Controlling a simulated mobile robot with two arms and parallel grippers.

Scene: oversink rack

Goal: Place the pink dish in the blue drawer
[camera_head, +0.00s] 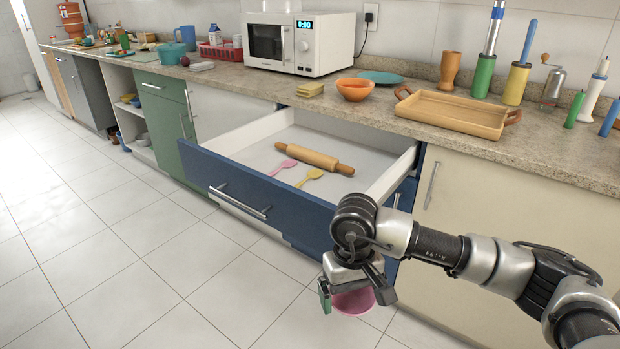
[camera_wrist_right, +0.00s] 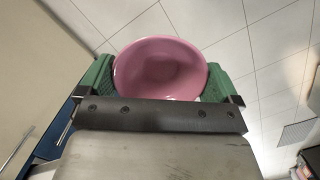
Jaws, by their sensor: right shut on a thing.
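The pink dish (camera_head: 354,301) is a round bowl hanging below my right wrist in the head view, in front of the cabinets. My right gripper (camera_head: 354,287) is shut on it. In the right wrist view the dish (camera_wrist_right: 160,68) sits between the two green fingers of the gripper (camera_wrist_right: 160,78), which press on its opposite sides. The blue drawer (camera_head: 265,196) is pulled open. It holds a wooden rolling pin (camera_head: 314,158), a pink utensil (camera_head: 285,164) and a yellow utensil (camera_head: 309,177). The dish is outside the drawer, lower than its front and to its right. My left gripper is not in view.
The drawer floor (camera_head: 345,137) has bare room around the utensils. The counter above carries a wooden tray (camera_head: 452,112), an orange bowl (camera_head: 354,89), a microwave (camera_head: 298,43) and several bottles and mills. The tiled floor (camera_head: 120,260) at left is clear.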

